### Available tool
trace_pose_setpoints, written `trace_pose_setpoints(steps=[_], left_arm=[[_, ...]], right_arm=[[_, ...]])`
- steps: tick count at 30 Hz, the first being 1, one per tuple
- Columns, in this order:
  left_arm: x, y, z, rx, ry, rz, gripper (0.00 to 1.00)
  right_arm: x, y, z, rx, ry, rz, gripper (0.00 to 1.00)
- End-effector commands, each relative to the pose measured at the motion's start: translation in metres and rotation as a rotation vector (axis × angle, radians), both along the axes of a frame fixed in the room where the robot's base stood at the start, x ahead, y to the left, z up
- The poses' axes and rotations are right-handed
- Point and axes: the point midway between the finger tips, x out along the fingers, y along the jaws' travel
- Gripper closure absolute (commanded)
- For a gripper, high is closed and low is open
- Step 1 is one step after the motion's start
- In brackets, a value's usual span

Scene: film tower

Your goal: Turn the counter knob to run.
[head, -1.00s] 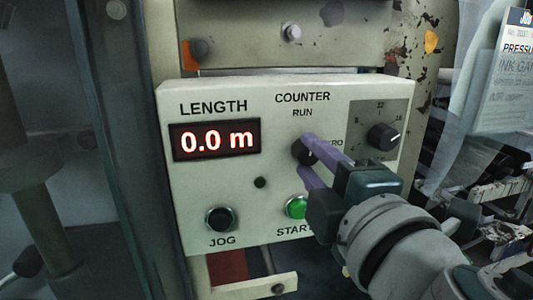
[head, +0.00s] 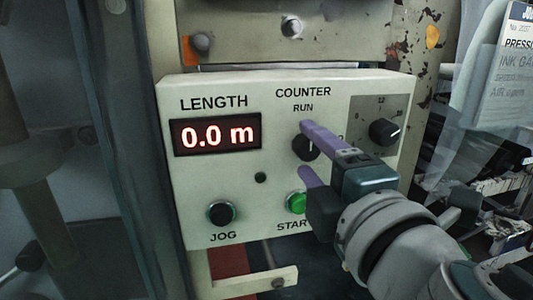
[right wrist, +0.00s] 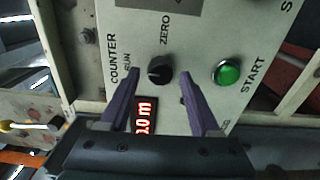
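The black counter knob (head: 305,148) is on the pale control panel (head: 280,220), below the RUN label (head: 303,108). In the right wrist view the knob (right wrist: 160,70) shows a pale mark on its left side, which seems to face the RUN label (right wrist: 128,62). The ZERO label (right wrist: 165,29) also shows there. My right gripper (head: 306,149) is open, with one purple finger above the knob and one below. In the right wrist view the fingertips (right wrist: 160,75) stand apart on both sides of the knob, with gaps. My left gripper is not in view.
The red display (head: 217,136) reads 0.0 m. A black JOG button (head: 221,214) is at lower left. The green START button (head: 296,203) is close to the lower finger. A second black dial (head: 384,132) sits right of the counter knob, near my gripper.

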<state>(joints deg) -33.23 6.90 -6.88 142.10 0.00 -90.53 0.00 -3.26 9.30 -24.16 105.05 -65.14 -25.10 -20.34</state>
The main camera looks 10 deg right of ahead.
Motion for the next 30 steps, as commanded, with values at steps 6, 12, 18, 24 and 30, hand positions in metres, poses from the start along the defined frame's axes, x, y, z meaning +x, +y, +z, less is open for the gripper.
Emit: trace_pose_setpoints(steps=[6,12,18,24,30], left_arm=[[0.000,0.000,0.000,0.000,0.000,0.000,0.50],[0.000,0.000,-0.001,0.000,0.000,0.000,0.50],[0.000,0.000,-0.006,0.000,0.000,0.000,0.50],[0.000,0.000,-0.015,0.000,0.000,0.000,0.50],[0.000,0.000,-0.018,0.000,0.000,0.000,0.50]], right_arm=[[0.000,0.000,0.000,0.001,0.001,-0.001,0.31],[-0.011,-0.001,-0.002,0.002,0.003,-0.001,0.31],[-0.048,-0.002,-0.003,0.003,0.005,-0.001,0.31],[-0.082,-0.003,-0.004,0.002,0.004,-0.001,0.31],[-0.098,-0.004,-0.001,0.001,0.001,-0.001,0.31]])
